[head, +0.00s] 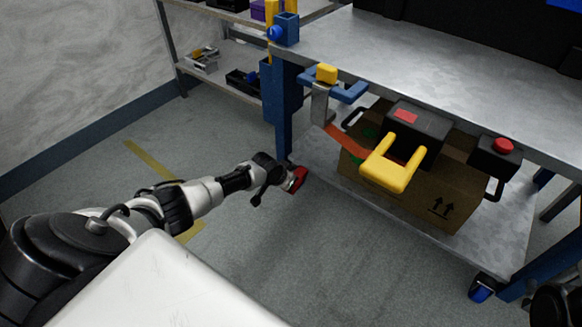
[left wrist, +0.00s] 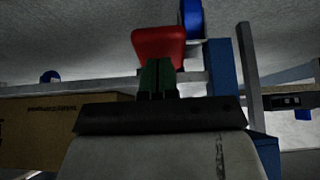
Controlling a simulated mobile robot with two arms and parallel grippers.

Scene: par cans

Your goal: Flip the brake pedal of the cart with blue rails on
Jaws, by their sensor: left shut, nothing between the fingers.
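The red brake pedal (head: 298,179) sits low at the near left corner of the cart, by the foot of its blue leg (head: 284,115). My left gripper (head: 285,183) reaches down to the pedal from the left, right beside it. In the left wrist view, the pedal (left wrist: 158,46) is just beyond the shut fingertips (left wrist: 158,75) and partly covered by them. I cannot tell whether they touch it. A blue wheel (left wrist: 192,14) shows near the pedal there. Nothing is held.
A cardboard box (head: 455,205) stands on the cart's lower shelf (head: 310,153). A yellow-handled device (head: 393,172) and a red-button box (head: 496,157) hang at the cart's front. Another shelf (head: 225,85) stands behind left. The floor (head: 90,185) at left is open.

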